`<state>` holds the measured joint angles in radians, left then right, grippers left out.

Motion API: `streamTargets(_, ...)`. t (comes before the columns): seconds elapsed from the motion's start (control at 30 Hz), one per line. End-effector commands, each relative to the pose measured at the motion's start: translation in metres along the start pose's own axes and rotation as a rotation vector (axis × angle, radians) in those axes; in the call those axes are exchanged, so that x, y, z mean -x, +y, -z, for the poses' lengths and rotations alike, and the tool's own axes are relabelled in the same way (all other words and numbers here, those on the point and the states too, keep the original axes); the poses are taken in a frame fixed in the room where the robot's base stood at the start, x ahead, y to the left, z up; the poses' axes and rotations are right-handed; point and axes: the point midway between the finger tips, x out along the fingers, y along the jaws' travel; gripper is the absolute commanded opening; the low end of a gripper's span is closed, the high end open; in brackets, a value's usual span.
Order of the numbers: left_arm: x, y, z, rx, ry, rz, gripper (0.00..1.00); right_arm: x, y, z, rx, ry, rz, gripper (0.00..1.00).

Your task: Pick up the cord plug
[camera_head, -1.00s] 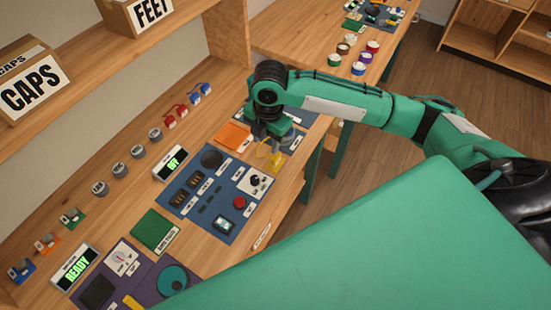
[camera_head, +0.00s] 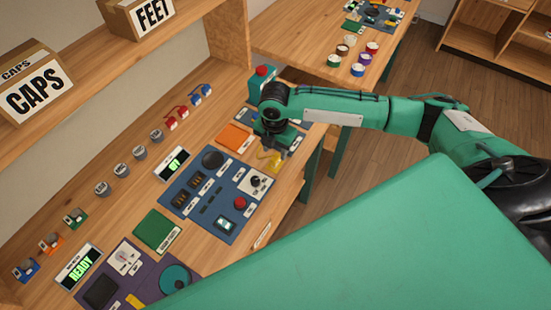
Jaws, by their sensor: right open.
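My right gripper (camera_head: 274,146) points down over the far right end of the workbench, partly hidden by its own wrist. It is open. A yellow looped piece (camera_head: 268,160), which may be the cord plug, lies right beneath and in front of it, by the edge of the blue panel. I cannot tell whether the fingers touch it or stand around it. Red (camera_head: 176,117) and blue (camera_head: 201,94) pieces with cord-like loops lie farther back on the bench, left of the gripper. My left gripper is not in view.
An orange pad (camera_head: 234,137) lies left of the gripper. The blue panel (camera_head: 215,190) with switches and buttons lies in front. A display (camera_head: 172,163) and several grey caps (camera_head: 139,152) stand toward the back. A green pad (camera_head: 157,230) lies nearer. A red-topped part (camera_head: 262,73) shows behind my wrist.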

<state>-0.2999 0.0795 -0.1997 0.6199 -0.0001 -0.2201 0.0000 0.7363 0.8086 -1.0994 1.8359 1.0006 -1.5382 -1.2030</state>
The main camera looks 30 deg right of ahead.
Motion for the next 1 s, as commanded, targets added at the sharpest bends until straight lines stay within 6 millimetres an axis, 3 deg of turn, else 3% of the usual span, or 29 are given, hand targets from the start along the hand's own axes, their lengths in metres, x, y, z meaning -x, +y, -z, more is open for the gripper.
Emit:
streamTargets(0.13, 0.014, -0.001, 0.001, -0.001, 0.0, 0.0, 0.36, -0.021, -0.002, 0.0, -0.002, 0.002, 0.005, 0.44)
streamTargets(0.3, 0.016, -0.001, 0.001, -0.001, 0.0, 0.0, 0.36, -0.041, -0.002, 0.0, 0.0, 0.0, 0.001, 0.44)
streamTargets(0.57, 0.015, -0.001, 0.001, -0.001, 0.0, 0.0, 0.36, -0.045, -0.002, 0.0, 0.0, 0.0, 0.0, 0.44)
streamTargets(0.8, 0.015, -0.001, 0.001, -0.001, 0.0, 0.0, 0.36, -0.044, -0.002, 0.0, 0.0, 0.0, 0.0, 0.0)
streamTargets(1.0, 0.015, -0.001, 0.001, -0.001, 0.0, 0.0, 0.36, -0.044, -0.002, -0.001, 0.0, 0.0, 0.0, 0.0)
